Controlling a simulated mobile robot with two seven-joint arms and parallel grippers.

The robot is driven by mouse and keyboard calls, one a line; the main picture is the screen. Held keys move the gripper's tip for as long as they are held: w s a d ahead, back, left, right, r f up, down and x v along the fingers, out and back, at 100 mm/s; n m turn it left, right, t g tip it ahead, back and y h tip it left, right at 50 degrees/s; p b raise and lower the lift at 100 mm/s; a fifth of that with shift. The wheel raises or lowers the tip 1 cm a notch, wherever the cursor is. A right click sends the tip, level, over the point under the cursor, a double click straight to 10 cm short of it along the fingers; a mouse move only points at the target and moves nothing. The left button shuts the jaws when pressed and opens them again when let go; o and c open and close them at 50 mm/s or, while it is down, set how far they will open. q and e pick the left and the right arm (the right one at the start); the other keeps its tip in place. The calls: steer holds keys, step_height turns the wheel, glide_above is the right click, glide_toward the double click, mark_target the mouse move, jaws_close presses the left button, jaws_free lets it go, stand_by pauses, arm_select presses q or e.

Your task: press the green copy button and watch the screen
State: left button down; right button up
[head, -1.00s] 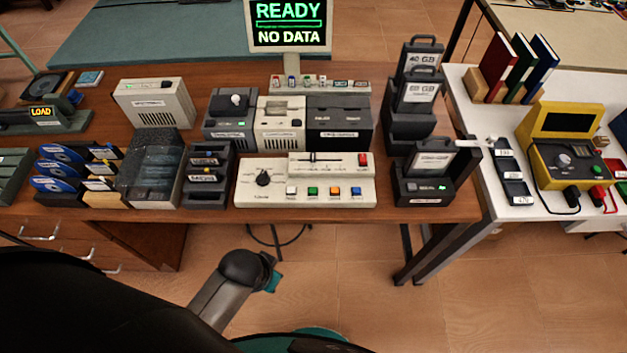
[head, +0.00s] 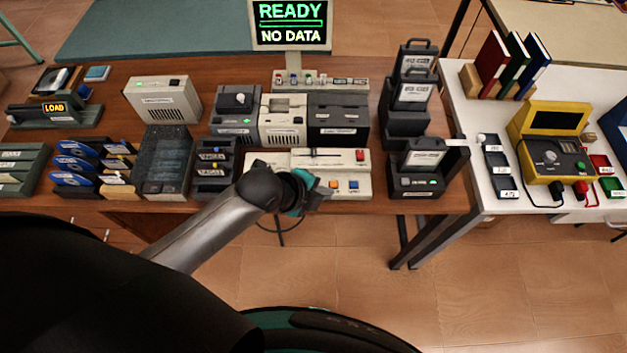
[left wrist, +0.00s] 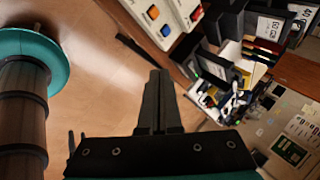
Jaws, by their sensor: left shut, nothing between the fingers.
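The screen (head: 290,40) at the back of the table reads "READY" and "NO DATA". The beige control panel (head: 357,174) stands at the table's front edge. Its orange button (head: 333,184) and blue button (head: 353,185) show. The green button is hidden behind my left gripper (head: 314,192), which is shut and empty in front of the panel. In the left wrist view, its closed fingers (left wrist: 159,76) point toward the table edge, apart from the orange button (left wrist: 153,12) and blue button (left wrist: 165,30). My right gripper is out of view.
A red button (head: 360,155) sits at the panel's upper right. A dark slotted rack (head: 213,183) stands left of the panel and a dark drive dock (head: 417,185) right of it. A white table (head: 480,209) with a yellow meter (head: 555,150) is further right.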

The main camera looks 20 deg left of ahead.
arm_select(q)
steer(key=w+a+f+m+t, duration=0.1)
steer(key=w+a+f+m, duration=0.1)
steer(key=w+a+m, duration=0.3)
steer(key=w+m, duration=0.3)
steer(key=m, duration=0.3)
steer(key=shift+w+a+f+t, duration=0.2)
steer(key=shift+a+t, duration=0.05)
steer(key=shift+t, duration=0.15)
steer(key=shift+f, duration=0.1)
step_height(320, 180, down, 8)
steer(key=b, duration=0.6)
steer(key=shift+r+b, duration=0.25)
steer(key=shift+b, duration=0.05)
steer(key=shift+f+b, duration=0.55)
steer(key=shift+b, duration=0.05)
stand_by(0.8)
steer(key=shift+f+b, duration=0.45)
steer(key=shift+b, duration=0.05)
